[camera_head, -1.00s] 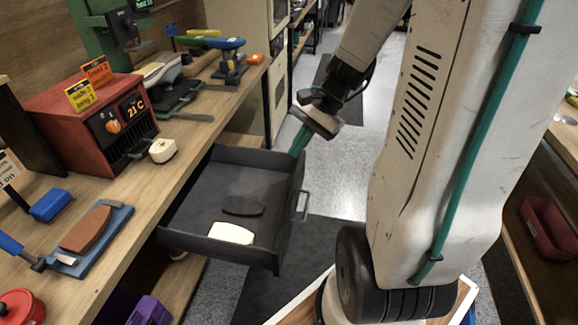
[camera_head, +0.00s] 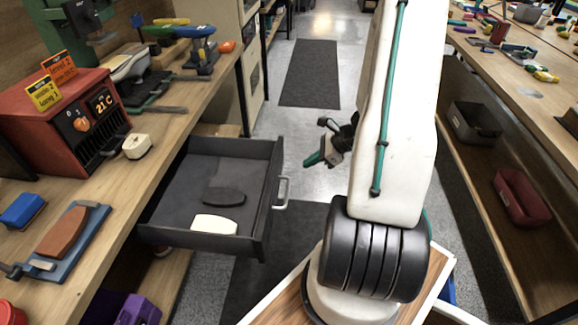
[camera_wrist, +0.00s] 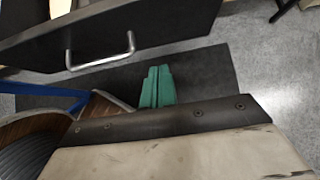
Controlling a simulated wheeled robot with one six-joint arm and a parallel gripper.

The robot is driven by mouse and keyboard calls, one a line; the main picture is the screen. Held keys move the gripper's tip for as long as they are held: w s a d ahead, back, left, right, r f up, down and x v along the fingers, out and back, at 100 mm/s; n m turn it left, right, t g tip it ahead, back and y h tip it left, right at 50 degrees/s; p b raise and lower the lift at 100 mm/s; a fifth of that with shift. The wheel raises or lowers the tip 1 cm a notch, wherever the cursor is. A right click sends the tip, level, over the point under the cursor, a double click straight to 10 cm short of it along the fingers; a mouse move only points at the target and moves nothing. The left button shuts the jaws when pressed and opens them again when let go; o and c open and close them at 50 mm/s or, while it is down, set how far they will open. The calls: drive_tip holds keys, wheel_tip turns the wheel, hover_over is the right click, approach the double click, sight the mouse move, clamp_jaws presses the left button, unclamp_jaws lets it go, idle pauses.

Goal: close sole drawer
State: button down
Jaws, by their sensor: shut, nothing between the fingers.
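The sole drawer (camera_head: 258,225) is a dark grey open-topped drawer pulled out from under the workbench, with a pale metal handle (camera_head: 281,192) on its front. A black sole (camera_head: 223,196) and a white sole (camera_head: 214,225) lie inside it. My gripper (camera_head: 312,160) has green fingers and is to the right of the drawer front, apart from the handle. In the wrist view the fingers (camera_wrist: 157,86) are together and empty, and the handle (camera_wrist: 101,55) and dark drawer front (camera_wrist: 120,28) are beyond them to the upper left.
The workbench (camera_head: 172,130) on the left holds a red heater box (camera_head: 68,120), a white block (camera_head: 137,146) and a blue tray (camera_head: 72,240) with a brown sole. A shelf on the right holds a red bin (camera_head: 522,197). The floor beyond the drawer is clear, with a dark mat (camera_head: 310,72).

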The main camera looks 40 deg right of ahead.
sight(280, 171)
drive_tip(key=shift+w+a+f, duration=0.45)
drive_tip(key=shift+w+a, duration=0.25)
drive_tip(key=shift+w, duration=0.2)
drive_tip(key=shift+w+a+f, duration=0.5)
drive_tip(key=shift+w+a, duration=0.2)
drive_tip(key=shift+w, duration=0.2)
drive_tip(key=shift+w+a+f, duration=0.45)
drive_tip(key=shift+w+a, duration=0.25)
drive_tip(key=shift+w, duration=0.2)
